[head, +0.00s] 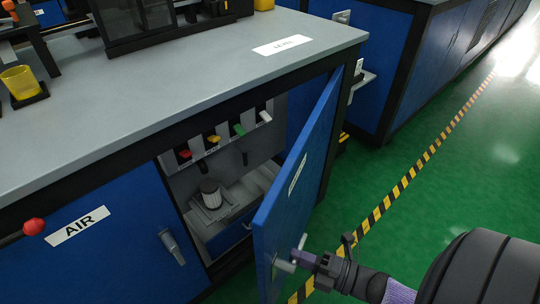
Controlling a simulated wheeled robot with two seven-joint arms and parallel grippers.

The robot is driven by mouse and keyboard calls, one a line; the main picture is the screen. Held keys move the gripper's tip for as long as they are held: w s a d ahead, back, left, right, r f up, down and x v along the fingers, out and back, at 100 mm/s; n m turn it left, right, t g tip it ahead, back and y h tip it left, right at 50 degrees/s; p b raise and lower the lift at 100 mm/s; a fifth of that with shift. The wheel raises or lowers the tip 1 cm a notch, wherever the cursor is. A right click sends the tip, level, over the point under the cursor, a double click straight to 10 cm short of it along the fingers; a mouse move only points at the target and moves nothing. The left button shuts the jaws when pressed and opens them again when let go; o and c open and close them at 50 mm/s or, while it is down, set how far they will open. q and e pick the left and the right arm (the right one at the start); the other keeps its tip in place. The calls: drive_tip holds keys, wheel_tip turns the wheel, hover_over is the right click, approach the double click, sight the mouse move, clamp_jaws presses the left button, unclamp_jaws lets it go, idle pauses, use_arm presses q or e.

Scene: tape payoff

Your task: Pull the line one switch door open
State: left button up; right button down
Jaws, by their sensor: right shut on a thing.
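The blue switch door (305,175) stands swung out from the cabinet front, with a white label on its face too slanted to read. Its pale metal handle (284,265) is near the door's lower free edge. My right gripper (302,258) reaches in from the lower right and is shut on this handle. My left gripper is not in view.
A closed blue door marked AIR (95,265) with a red knob (34,227) is at left. The grey counter (200,85) holds a yellow cup (20,82). Green floor (440,180) with a yellow-black stripe (400,187) is open at right.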

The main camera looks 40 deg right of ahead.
drive_tip(key=shift+s+d+y, duration=0.3)
drive_tip(key=shift+s+d, duration=0.2)
drive_tip(key=shift+s, duration=0.2)
drive_tip(key=c, duration=0.6)
unclamp_jaws()
drive_tip(key=shift+o, duration=0.2)
drive_tip(key=v, duration=0.9)
drive_tip(key=shift+s+d, duration=0.2)
drive_tip(key=shift+s, duration=0.15)
